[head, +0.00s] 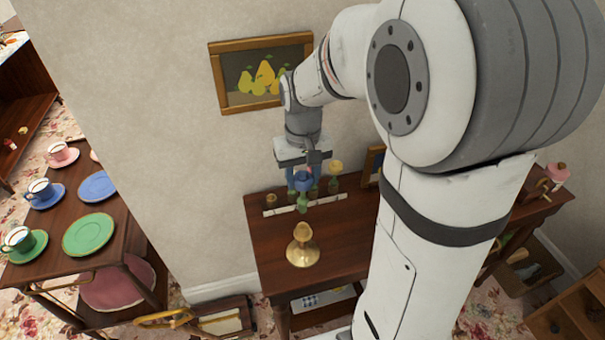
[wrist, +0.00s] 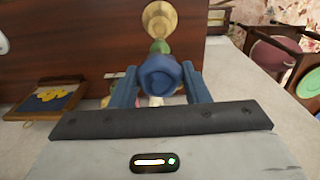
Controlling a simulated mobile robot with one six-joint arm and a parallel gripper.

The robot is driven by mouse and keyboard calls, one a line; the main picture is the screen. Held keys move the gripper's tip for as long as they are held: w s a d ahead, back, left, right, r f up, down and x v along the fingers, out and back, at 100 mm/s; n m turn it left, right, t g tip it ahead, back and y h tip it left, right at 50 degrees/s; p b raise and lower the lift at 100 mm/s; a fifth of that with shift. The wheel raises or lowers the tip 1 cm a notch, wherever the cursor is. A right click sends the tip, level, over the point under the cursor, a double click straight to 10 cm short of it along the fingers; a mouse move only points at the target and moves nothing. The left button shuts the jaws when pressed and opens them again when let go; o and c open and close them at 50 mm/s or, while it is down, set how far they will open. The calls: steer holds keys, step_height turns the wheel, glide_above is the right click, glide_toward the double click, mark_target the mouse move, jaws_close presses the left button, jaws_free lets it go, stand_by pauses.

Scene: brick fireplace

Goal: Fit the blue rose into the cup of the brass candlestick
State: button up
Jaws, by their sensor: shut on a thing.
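The blue rose (head: 303,182) is held in my gripper (head: 303,176), above the back part of the dark wooden table. The wrist view shows the rose (wrist: 160,76) between the two blue fingers of my gripper (wrist: 160,70), with a green part beyond its head. The brass candlestick (head: 302,250) stands upright on the table, nearer the front than the rose and apart from it. Its round base also shows in the wrist view (wrist: 160,14), beyond the rose. In the head view its cup is small and hard to make out.
A pale rack (head: 275,210) stands at the table's back, behind the candlestick, with a yellow rose (head: 335,167) near its right. A framed pear picture (head: 228,85) hangs on the wall. The table (head: 268,240) is bare around the candlestick. Another table with cups stands left.

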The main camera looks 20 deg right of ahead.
mark_target(303, 202)
steer(key=shift+f+b, duration=2.1)
steer(key=shift+f, duration=0.8)
steer(key=shift+f+b, duration=1.4)
steer(key=shift+f, duration=0.35)
steer(key=o, duration=0.9)
step_height(303, 202, up, 8)
steer(key=shift+f, duration=0.1)
